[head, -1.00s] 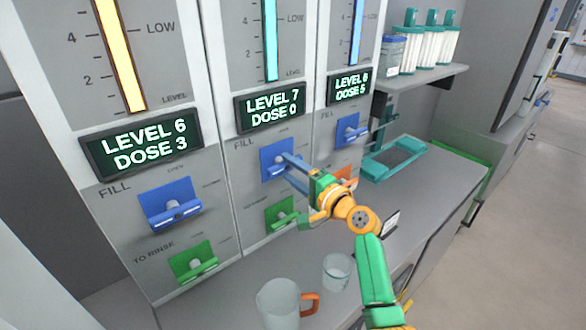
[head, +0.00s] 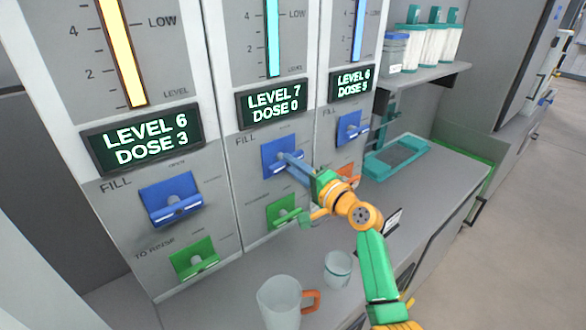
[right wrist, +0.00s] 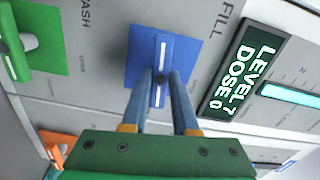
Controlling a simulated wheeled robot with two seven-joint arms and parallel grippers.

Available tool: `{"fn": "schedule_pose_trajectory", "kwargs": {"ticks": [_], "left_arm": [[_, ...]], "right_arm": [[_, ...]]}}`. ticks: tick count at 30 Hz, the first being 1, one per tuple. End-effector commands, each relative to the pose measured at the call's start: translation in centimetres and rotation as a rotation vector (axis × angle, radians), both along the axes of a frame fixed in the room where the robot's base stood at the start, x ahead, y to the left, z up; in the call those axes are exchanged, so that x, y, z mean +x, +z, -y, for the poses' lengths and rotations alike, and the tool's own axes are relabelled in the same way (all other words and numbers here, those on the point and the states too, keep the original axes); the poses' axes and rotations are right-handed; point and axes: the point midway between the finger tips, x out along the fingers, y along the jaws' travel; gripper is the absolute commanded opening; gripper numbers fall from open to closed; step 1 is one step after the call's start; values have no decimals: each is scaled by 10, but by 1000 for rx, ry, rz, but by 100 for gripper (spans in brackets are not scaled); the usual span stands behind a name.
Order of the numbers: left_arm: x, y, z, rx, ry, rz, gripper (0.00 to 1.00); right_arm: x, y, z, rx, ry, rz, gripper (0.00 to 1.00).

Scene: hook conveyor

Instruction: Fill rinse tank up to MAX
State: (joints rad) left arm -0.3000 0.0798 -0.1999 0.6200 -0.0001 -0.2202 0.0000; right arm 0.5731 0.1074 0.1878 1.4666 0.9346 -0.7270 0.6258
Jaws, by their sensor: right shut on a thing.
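The middle panel has a blue FILL lever (head: 274,160) under a display (head: 272,104) that reads LEVEL 7, DOSE 0. A teal level bar (head: 271,40) stands above it. My right gripper (head: 286,160) is at this lever. In the right wrist view, its two fingers are closed on the lever's handle (right wrist: 161,72). The left panel has a display (head: 146,140) reading LEVEL 6, DOSE 3, a blue FILL lever (head: 170,200) and a green TO RINSE lever (head: 194,259). The right panel's display (head: 352,82) shows LEVEL 6; its dose digit is blurred. My left gripper is out of view.
A green lever (head: 284,211) sits below the middle blue one. An orange-handled mug (head: 280,303) and a clear cup (head: 338,268) stand on the counter below. A teal tray (head: 397,155) lies to the right, under a shelf (head: 425,76) with several canisters.

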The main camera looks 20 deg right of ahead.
Motion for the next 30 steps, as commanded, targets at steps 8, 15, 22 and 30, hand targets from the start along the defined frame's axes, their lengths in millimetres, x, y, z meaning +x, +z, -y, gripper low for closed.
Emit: {"fn": "schedule_pose_trajectory", "kwargs": {"ticks": [8, 15, 22, 30], "left_arm": [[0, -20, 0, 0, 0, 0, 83], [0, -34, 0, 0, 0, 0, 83], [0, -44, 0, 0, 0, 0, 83], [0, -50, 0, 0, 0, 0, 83]], "right_arm": [[0, -4, 1, -222, -1, 81, 0], [0, -3, 1, -433, -2, 158, 0], [0, -2, 1, -603, -1, 219, 0], [0, -1, 1, -742, -1, 270, 0]]}}
